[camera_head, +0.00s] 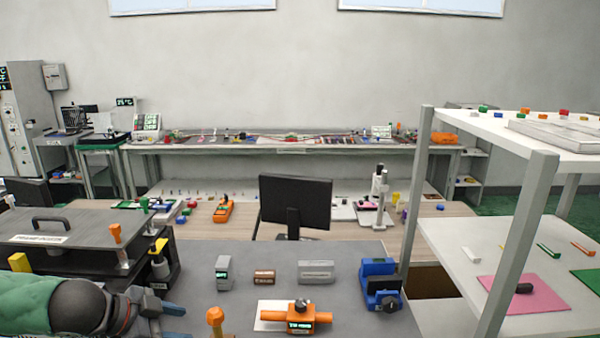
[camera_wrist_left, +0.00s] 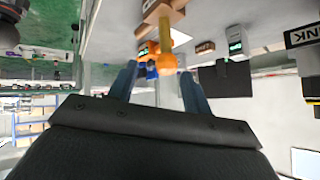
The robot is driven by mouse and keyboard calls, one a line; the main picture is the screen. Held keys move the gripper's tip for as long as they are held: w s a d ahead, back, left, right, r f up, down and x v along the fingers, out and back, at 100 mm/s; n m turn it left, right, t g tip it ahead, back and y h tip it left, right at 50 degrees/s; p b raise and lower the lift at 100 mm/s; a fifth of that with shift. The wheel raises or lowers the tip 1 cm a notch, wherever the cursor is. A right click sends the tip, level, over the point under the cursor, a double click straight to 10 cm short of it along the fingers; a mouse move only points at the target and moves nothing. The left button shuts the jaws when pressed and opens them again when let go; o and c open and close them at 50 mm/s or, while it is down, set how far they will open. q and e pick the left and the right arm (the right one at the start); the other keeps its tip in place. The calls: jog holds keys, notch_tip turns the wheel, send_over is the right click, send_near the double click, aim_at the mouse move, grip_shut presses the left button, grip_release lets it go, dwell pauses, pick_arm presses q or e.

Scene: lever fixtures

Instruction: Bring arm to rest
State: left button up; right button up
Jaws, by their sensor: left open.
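My left gripper (camera_head: 180,321) is low at the left of the head view, with its arm coming in from the left edge. Its two blue-grey fingers are apart and nothing is between them. An orange-knobbed lever (camera_head: 215,317) stands just to the right of the fingertips, with a visible gap. In the left wrist view the orange knob (camera_wrist_left: 166,64) shows beyond and between the open fingers (camera_wrist_left: 160,82). The lever's base is cut off by the head view's lower edge. My right gripper is not in view.
A dark fixture with another orange knob (camera_head: 114,232) stands behind my left arm. The grey table holds small boxes (camera_head: 316,271), a blue device (camera_head: 380,284) and an orange device (camera_head: 296,318). A monitor (camera_head: 295,202) stands behind. White shelves (camera_head: 470,238) rise at the right.

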pick_arm(q)
jog(key=s+a+f+n+t+y, duration=0.2)
jog(key=s+a+f+n+t, duration=0.25)
jog(key=a+n, duration=0.4)
jog(key=s+a+f+n+t+y, duration=0.1)
jog(key=s+a+f+n+t, duration=0.4)
jog(key=a+n, duration=0.4)
jog(key=s+d+f+m+g+y, duration=0.1)
jog(key=s+d+f+m+g, duration=0.15)
jog(key=f, duration=0.35)
jog(key=s+d+f+m+g+y, duration=0.1)
jog(key=f+g, duration=0.2)
jog(key=f, duration=0.3)
jog(key=s+d+f+m+g, duration=0.1)
jog(key=f+m+g, duration=0.1)
jog(key=f, duration=0.4)
jog(key=s+d+f+m+g+y, duration=0.2)
jog(key=s+f+m+g+y, duration=0.35)
jog(key=s+f, duration=0.35)
jog(key=s+d+f+n+g+h, duration=0.1)
jog(key=d+n+h, duration=0.3)
jog(key=d, duration=1.5)
jog(key=shift+d+n, duration=0.3)
jog(key=shift+n, duration=0.05)
